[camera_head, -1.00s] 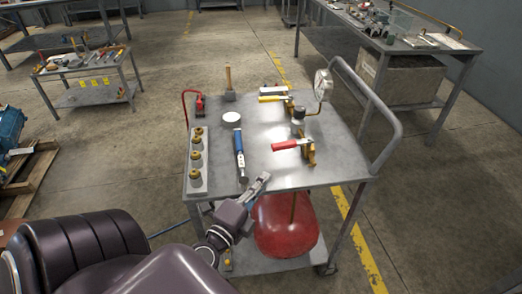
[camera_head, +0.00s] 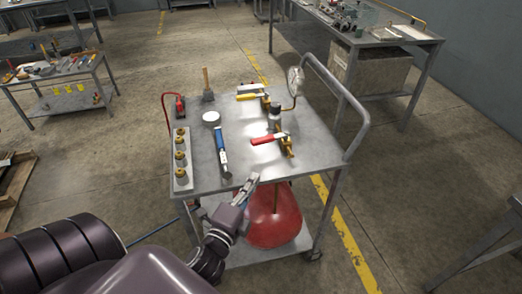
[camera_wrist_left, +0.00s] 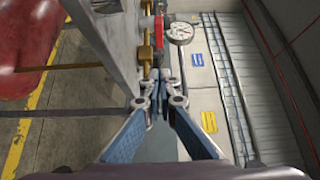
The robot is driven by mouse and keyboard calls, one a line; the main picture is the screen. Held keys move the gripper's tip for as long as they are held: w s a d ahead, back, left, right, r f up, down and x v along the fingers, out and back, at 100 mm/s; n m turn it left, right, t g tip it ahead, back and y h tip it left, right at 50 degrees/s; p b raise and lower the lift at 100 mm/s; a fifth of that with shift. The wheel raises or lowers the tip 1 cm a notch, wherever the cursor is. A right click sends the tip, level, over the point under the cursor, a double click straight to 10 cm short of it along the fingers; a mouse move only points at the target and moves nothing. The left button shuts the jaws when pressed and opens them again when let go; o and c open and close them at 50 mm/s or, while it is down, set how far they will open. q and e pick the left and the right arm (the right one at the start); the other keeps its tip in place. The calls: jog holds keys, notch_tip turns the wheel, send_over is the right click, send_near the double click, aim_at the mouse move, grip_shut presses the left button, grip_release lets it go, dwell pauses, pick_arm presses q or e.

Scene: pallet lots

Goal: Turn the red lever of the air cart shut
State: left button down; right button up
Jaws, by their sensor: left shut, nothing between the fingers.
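The red lever (camera_head: 268,139) lies across the brass valve (camera_head: 286,147) on the right half of the air cart's top (camera_head: 250,160) and points left in the head view. In the left wrist view a red part (camera_wrist_left: 158,30), apparently the lever, shows beyond the fingers beside brass fittings (camera_wrist_left: 145,35). My left gripper (camera_head: 252,180) is at the cart's front edge, in front of the lever and apart from it. Its fingers are together and empty, as the left wrist view shows (camera_wrist_left: 158,78). My right gripper is not in view.
A red tank (camera_head: 272,218) sits below. The cart's handle (camera_head: 345,105) rises at right.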

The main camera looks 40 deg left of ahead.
pick_arm(q)
jog(key=p, duration=0.2)
send_near(267, 142)
jog(key=w+d, duration=0.2)
jog(key=shift+w+r, duration=0.2)
jog(key=shift+w, duration=0.15)
jog(key=w+a, duration=0.2)
jog(key=shift+w+a+f, duration=0.1)
jog(key=shift+w+a, duration=0.05)
jog(key=shift+a, duration=0.1)
jog(key=shift+w+a+p, duration=0.25)
jog(key=shift+a+p, duration=0.05)
jog(key=shift+a, duration=0.15)
